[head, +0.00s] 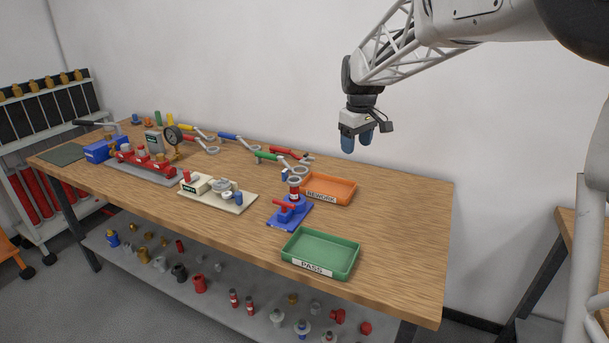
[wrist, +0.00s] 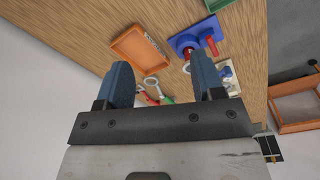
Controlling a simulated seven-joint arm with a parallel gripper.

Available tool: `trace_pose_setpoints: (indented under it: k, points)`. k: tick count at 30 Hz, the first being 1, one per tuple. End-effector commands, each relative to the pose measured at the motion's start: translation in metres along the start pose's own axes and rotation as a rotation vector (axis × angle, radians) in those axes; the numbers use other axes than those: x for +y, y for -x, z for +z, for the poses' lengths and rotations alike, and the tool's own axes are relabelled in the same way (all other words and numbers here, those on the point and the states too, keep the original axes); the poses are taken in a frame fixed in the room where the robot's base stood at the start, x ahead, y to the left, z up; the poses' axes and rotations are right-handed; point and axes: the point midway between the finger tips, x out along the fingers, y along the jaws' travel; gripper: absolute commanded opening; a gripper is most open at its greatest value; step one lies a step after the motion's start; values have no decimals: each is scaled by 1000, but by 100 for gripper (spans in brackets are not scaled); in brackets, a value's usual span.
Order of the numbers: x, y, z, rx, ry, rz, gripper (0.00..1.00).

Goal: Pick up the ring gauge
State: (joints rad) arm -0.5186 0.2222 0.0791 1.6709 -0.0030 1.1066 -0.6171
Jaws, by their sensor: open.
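My gripper (head: 356,139) is open and empty, high above the back right of the workbench. In the wrist view its two blue fingers stand wide apart, with my gripper's gap (wrist: 163,76) over the distant bench. Several ring-ended tools with coloured handles lie along the back of the bench. One has a green handle (head: 268,156), one a red handle (head: 290,150), one a blue handle (head: 231,136). I cannot tell which of them is the ring gauge. A grey ring (wrist: 152,82) shows between the fingers in the wrist view.
An orange REWORK tray (head: 341,186) and a green PASS tray (head: 340,251) sit on the right of the bench. A blue fixture with a red valve (head: 287,211) stands beside them. A pale board (head: 237,203) and a red manifold (head: 135,163) lie further left. The right end is clear.

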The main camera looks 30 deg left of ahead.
Motion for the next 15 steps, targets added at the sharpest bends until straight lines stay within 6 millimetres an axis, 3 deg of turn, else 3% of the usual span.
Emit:
trace_pose_setpoints:
  k: [3, 15]
  points:
    - [-5, -15, -39, -7, 64, -8, 62]
    - [-36, -68, -157, -27, 275, -32, 62]
